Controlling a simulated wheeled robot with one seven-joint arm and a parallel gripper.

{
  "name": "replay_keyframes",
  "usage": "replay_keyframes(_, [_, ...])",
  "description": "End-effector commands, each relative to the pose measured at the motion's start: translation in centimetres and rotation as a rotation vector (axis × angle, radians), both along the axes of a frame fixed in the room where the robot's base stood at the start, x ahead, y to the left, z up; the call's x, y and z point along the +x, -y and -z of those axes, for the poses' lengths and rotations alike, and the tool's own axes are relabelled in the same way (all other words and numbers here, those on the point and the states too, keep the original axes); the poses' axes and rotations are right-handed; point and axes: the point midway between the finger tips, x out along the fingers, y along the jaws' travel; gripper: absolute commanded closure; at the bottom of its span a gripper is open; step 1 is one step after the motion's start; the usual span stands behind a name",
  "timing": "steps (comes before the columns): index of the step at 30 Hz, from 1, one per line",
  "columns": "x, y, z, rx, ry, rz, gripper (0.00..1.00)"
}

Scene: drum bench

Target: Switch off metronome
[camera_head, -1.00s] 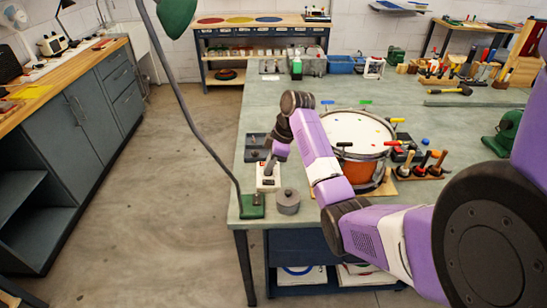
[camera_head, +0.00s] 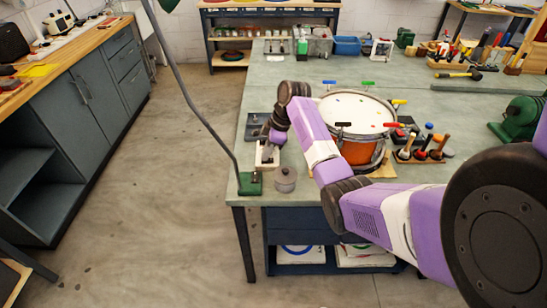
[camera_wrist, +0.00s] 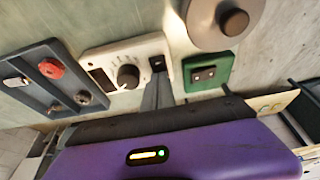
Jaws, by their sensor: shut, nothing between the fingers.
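The metronome looks to be the white box (camera_wrist: 128,62) with a dark dial, a dark window and a small black rocker switch (camera_wrist: 158,63) at its right end. In the head view the white box (camera_head: 265,164) stands near the left front corner of the bench, partly hidden by my gripper (camera_head: 268,151). In the wrist view my gripper (camera_wrist: 156,88) is shut and empty, its fingertips just at the switch end of the box. I cannot tell whether they touch the switch, or which way it is set.
A green lamp base (camera_wrist: 208,73) with its own switch and a grey round pot (camera_wrist: 218,22) sit close right of the box. A dark panel with a red knob (camera_wrist: 50,68) lies left. A drum (camera_head: 357,118) and mallet rack (camera_head: 424,156) stand further right.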

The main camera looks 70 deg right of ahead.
Motion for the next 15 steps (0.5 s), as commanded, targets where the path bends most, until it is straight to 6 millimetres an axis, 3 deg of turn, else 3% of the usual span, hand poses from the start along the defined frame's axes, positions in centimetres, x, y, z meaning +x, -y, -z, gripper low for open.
replay_keyframes(15, [-1.7,0.2,0.5,0.011,-0.017,0.008,1.00])
